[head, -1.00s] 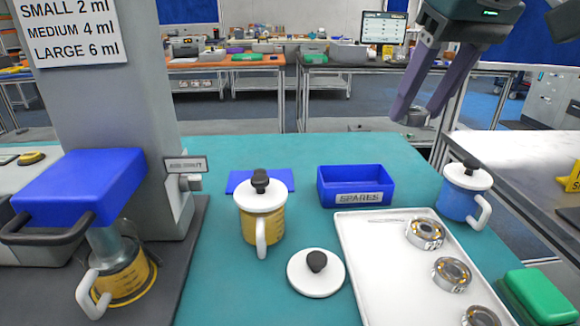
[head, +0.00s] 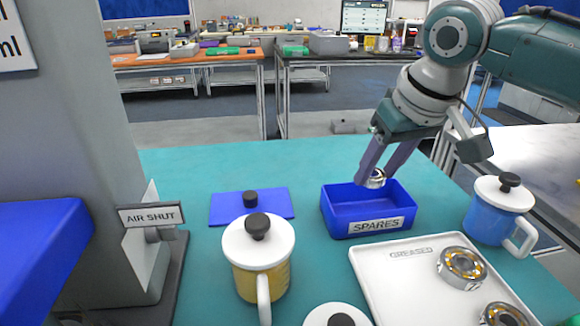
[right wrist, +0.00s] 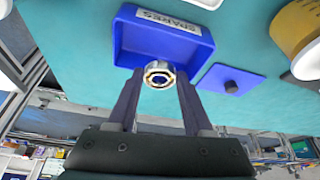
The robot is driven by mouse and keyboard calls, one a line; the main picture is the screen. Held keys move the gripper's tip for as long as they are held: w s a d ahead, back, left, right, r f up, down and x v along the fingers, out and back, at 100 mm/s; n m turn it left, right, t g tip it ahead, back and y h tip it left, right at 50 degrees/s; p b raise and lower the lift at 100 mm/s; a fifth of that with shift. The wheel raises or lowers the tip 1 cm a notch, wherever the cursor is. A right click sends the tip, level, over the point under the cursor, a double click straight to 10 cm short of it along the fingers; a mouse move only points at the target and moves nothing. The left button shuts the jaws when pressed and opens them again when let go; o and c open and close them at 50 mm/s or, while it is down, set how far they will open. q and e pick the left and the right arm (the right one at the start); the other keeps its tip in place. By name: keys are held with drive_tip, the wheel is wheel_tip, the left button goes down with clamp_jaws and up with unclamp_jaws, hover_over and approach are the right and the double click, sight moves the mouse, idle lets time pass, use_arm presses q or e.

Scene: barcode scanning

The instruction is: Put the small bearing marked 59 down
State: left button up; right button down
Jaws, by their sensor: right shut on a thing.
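My right gripper (head: 374,181) is shut on a small metal bearing (head: 375,178). It holds the bearing above the far part of the blue SPARES bin (head: 352,228). In the right wrist view the bearing (right wrist: 158,75) sits between the fingertips (right wrist: 158,82), at the bin's edge (right wrist: 125,40). No number on the bearing can be read. I cannot tell whether the bearing touches the bin. My left gripper is not in view.
A white GREASED tray (head: 372,268) with larger bearings (head: 462,266) lies in front of the bin. A yellow lidded jug (head: 258,270) stands to the left, a blue lidded jug (head: 497,215) to the right. A blue lid (head: 225,208) lies flat left of the bin.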

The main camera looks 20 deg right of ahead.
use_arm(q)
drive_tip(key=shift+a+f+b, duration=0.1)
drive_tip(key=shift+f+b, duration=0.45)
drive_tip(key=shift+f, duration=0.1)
use_arm(e)
wheel_tip(320, 180, down, 7)
drive_tip(key=shift+r, duration=0.1)
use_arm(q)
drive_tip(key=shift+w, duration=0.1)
